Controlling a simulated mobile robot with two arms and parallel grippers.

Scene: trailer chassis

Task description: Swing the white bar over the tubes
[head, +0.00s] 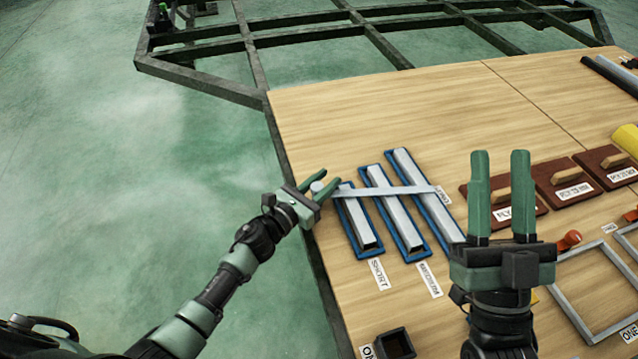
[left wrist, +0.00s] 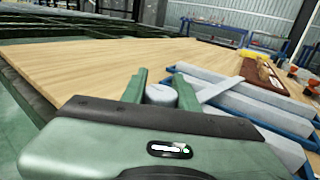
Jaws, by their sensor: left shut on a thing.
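The white bar (head: 385,190) lies across the three grey tubes, the short one (head: 360,225), the middle one (head: 402,224) and the long one (head: 408,165), each in a blue tray. At its left end is a round pale knob (head: 317,187). My left gripper (head: 330,179) is shut on this knob at the table's left edge. In the left wrist view the knob (left wrist: 160,95) sits between the fingers, and the bar (left wrist: 214,88) runs right over the tubes. My right gripper (head: 500,165) is open and empty, above the table right of the trays.
Brown boards (head: 572,182) with wooden handles and labels lie right of the tubes. Grey frames (head: 570,310) lie front right, and a small dark square tube (head: 395,345) is near the front. The table's far left (head: 360,115) is clear. A dark metal frame (head: 200,85) stands behind.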

